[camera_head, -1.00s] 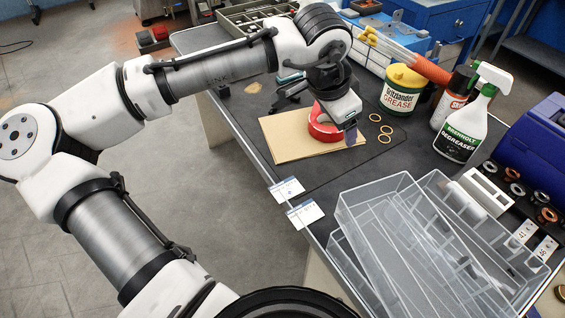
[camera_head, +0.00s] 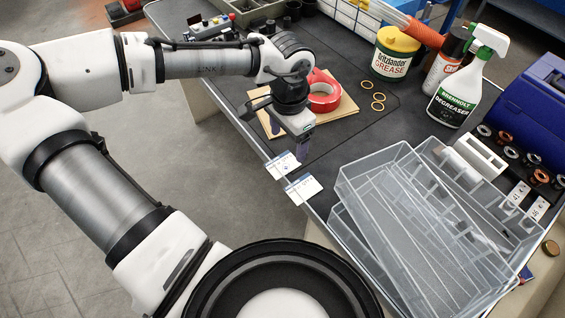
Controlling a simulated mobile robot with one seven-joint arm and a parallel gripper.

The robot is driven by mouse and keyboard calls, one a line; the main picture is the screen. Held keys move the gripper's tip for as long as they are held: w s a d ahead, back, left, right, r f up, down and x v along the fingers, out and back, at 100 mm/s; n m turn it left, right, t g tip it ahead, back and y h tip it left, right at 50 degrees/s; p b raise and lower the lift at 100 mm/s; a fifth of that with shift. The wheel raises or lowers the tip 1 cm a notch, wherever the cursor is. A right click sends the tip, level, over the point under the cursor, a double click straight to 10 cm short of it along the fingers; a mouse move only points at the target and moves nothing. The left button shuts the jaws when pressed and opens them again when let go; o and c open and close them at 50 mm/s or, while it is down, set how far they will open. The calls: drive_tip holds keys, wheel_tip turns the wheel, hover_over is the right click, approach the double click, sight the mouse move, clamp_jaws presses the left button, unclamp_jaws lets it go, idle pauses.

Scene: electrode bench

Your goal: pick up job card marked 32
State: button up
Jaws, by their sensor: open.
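Two white job cards with blue print lie at the bench's left front edge, an upper card (camera_head: 283,165) and a lower card (camera_head: 302,189). Their numbers are too small to read, so I cannot tell which is marked 32. My gripper (camera_head: 288,140) points down, open and empty, just above and beyond the upper card. One finger hangs near that card's upper right corner, apart from the lower card. The gripper's height over the bench is hard to judge.
Behind my gripper, a red tape roll (camera_head: 323,92) sits on brown sheets (camera_head: 346,108), with several brass rings (camera_head: 378,97) beside them. Clear plastic trays (camera_head: 400,215) stand close to the right of the cards. A degreaser bottle (camera_head: 462,90) and grease tub (camera_head: 394,55) stand farther back.

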sight(288, 161)
drive_tip(key=shift+s+f, duration=0.15)
drive_tip(key=shift+f, duration=1.15)
drive_tip(key=shift+s+f, duration=0.15)
drive_tip(key=shift+f, duration=1.1)
drive_tip(key=shift+f, duration=0.1)
drive_tip(key=shift+c, duration=0.3)
drive_tip(key=c, duration=1)
